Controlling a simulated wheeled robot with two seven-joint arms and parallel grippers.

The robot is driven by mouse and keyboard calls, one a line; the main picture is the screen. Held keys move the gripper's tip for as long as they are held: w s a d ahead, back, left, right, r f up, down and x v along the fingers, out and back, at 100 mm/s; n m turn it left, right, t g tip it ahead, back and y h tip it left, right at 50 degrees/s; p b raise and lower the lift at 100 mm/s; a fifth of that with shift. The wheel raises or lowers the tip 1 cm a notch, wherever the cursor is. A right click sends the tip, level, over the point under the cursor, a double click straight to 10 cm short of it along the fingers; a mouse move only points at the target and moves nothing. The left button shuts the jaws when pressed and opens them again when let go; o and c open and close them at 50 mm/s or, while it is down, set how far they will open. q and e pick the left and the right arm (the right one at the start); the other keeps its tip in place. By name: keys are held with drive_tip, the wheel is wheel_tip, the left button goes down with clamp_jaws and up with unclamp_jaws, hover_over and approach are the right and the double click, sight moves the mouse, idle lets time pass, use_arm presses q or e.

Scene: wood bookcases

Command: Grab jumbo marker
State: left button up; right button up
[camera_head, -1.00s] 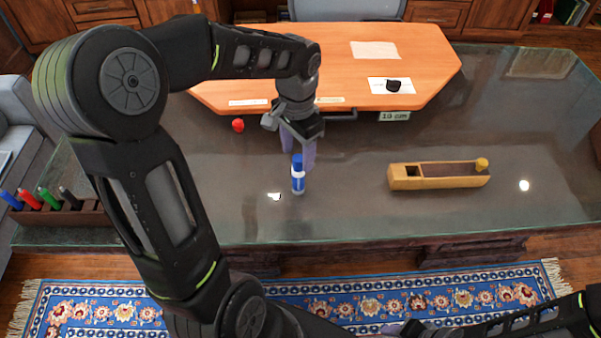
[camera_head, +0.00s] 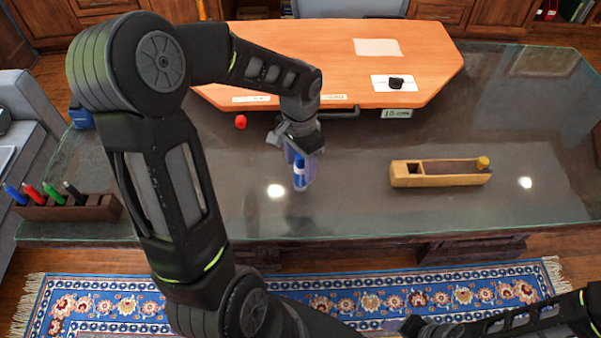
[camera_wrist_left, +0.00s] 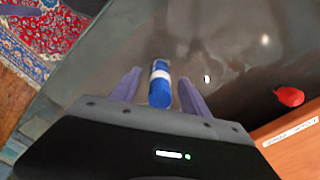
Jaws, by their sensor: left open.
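The jumbo marker (camera_head: 300,173) is blue with a white band and stands upright on the glass-topped desk (camera_head: 345,210). My left gripper (camera_head: 304,162) is open right at the marker, with its pale purple fingers beside it. In the left wrist view the marker (camera_wrist_left: 160,84) shows between the two open fingers of the left gripper (camera_wrist_left: 160,92), with a visible gap to each finger. My right arm shows at the lower right of the head view, and its gripper is mostly out of the frame, so its jaws cannot be made out.
A wooden hand plane (camera_head: 440,172) lies to the right. A wooden holder (camera_head: 70,209) with several coloured markers sits at the left edge. A small red object (camera_head: 241,121) lies near the orange drawing board (camera_head: 330,60). The desk in front of the marker is clear.

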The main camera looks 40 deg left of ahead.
use_arm(q)
wheel_tip(320, 180, down, 2)
drive_tip(key=shift+f, duration=0.25)
drive_tip(key=shift+c, duration=0.2)
clamp_jaws()
idle(0.6)
